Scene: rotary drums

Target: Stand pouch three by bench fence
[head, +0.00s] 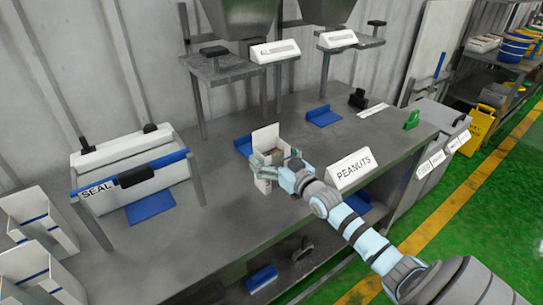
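A pale open-topped pouch (266,137) stands roughly upright over the middle of the grey bench (222,205). My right gripper (265,162) reaches it from the lower right, with its fingers closed around the pouch's middle. Parts of the pouch show above and below the fingers. I cannot tell whether its base touches the bench. A blue plate (242,147) lies just behind and left of the pouch. I cannot make out for certain which part is the bench fence, and no number is readable on the pouch. My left gripper is not in view.
A "SEAL" machine (133,156) stands on the left, with white boxes (42,222) at the lower left. A "PEANUTS" sign (351,169) is right of my gripper. A green clip (412,120) and black clip (358,98) stand farther right. Bare bench lies left of the pouch.

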